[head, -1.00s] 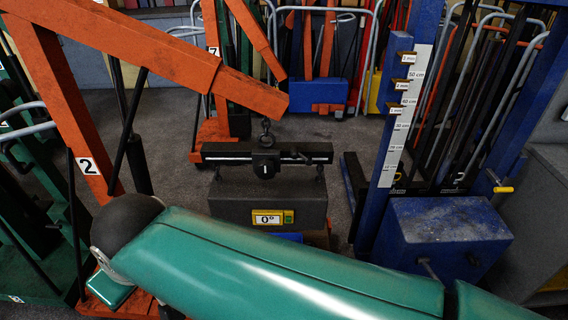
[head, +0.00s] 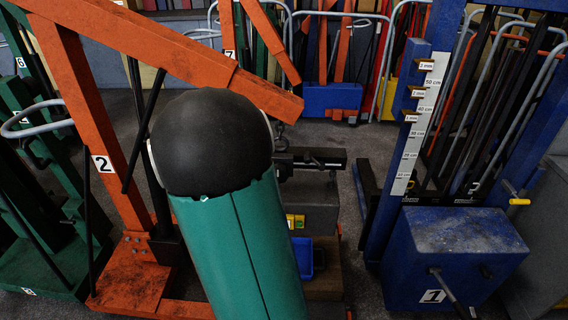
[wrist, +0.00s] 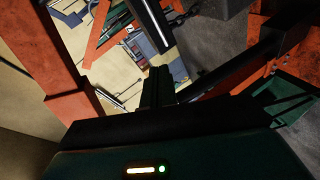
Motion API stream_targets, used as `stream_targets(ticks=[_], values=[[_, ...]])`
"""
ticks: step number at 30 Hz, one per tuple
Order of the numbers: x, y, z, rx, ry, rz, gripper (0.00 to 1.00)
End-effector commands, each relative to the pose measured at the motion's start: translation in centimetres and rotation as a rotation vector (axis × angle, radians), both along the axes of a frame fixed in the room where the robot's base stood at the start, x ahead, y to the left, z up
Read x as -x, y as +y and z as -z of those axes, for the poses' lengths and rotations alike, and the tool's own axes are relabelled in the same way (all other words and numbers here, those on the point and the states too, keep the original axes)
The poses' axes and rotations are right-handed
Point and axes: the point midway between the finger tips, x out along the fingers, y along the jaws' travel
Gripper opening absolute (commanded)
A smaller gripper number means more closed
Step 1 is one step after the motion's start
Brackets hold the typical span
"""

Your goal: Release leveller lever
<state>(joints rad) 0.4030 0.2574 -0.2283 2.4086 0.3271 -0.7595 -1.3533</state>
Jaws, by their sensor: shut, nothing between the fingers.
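The leveller is a black bar (head: 322,157) hanging below the orange crane's boom on a short chain. My green arm with its black joint hides its left and middle parts in the head view. Below it is a grey block (head: 322,219) with a yellow label (head: 295,221), partly covered. I cannot make out the lever itself. In the wrist view my gripper (wrist: 159,72) is dark, with its fingers together and nothing visible between them. A black bar with a bright edge (wrist: 150,22) lies just beyond the fingertips, apparently the leveller. The head view does not show the gripper.
The orange crane (head: 92,110) marked 2 stands at left, its boom (head: 190,55) passing above my arm. A blue bin (head: 302,256) is beside my arm. Dark floor shows between block and stacker.

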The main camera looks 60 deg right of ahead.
Motion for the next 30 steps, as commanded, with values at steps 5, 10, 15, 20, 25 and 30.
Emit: stream_targets(ticks=[5,10,15,20,25,30], values=[[6.2,-7.3,3.5,0.355,0.218,0.141,0.0],[11.9,-10.8,5.1,0.639,0.451,0.244,0.0],[14.6,-11.7,5.5,0.784,0.581,0.293,0.0],[15.0,-11.8,5.4,0.808,0.602,0.301,0.0],[14.9,-11.8,5.4,0.805,0.599,0.299,0.0],[14.8,-12.5,5.3,0.803,0.598,0.301,0.0]])
